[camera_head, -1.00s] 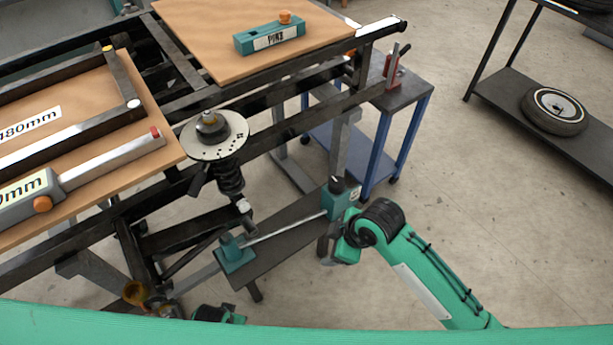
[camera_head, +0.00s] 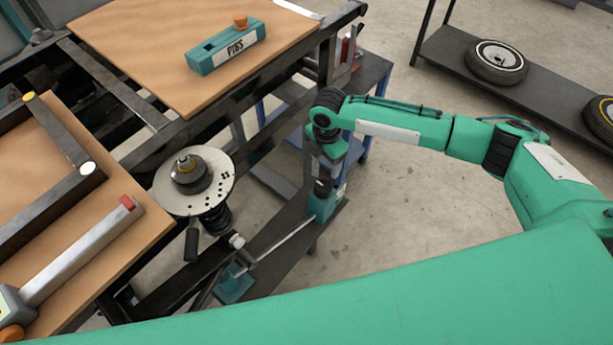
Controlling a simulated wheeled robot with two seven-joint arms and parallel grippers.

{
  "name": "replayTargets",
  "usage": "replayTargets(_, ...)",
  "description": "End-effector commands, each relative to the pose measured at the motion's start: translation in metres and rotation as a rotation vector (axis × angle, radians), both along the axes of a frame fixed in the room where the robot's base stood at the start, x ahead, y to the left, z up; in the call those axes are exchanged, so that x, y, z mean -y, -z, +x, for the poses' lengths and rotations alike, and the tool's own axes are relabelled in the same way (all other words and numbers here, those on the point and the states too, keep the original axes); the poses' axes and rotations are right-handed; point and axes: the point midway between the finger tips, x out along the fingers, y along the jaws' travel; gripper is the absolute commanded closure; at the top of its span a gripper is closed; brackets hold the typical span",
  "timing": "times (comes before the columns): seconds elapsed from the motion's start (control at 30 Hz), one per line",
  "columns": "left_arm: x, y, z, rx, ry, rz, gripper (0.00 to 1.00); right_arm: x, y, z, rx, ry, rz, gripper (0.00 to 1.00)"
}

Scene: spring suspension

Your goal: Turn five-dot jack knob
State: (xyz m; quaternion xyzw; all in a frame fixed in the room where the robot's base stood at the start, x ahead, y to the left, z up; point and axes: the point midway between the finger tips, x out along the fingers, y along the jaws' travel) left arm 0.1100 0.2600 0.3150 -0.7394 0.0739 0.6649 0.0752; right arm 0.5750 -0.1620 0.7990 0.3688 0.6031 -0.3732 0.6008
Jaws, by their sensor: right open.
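A teal jack box (camera_head: 322,207) with a black knob (camera_head: 322,187) on top stands at the right end of a dark low platform, with a silver rod running from it to a teal block (camera_head: 235,284). My right gripper (camera_head: 324,170) points down just above the knob, open; whether it touches the knob cannot be told. A pale round plate (camera_head: 217,187) with groups of dark dots sits on top of the black spring strut (camera_head: 216,218), with a black handle at its front edge. Dots on the jack box are not readable. My left gripper is not in view.
A wooden board with a teal PINS box (camera_head: 226,46) lies at the back. Another board (camera_head: 130,245) with a measuring tool (camera_head: 80,252) is at the left. A blue-legged cart (camera_head: 375,75) stands behind my right arm. Tyres (camera_head: 496,62) lie on a dark shelf at the right.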

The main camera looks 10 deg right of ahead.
Motion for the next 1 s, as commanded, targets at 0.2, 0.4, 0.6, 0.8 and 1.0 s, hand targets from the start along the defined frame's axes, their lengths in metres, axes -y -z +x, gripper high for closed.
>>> replayTargets(0.2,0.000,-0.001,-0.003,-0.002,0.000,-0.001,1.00,0.001,0.025,-0.001,-0.003,-0.001,-0.003,0.28)
replayTargets(0.4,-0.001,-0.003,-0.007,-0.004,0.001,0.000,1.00,0.000,0.067,-0.001,-0.004,0.000,-0.002,0.28)
replayTargets(0.6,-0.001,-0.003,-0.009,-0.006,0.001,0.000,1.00,0.001,0.107,-0.001,-0.002,0.001,-0.002,0.28)
replayTargets(0.8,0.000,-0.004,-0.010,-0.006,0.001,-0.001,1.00,0.001,0.130,-0.001,-0.001,0.001,-0.002,0.28)
replayTargets(1.0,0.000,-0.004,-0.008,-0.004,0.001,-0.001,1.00,0.001,0.137,-0.001,0.000,0.001,-0.001,0.28)
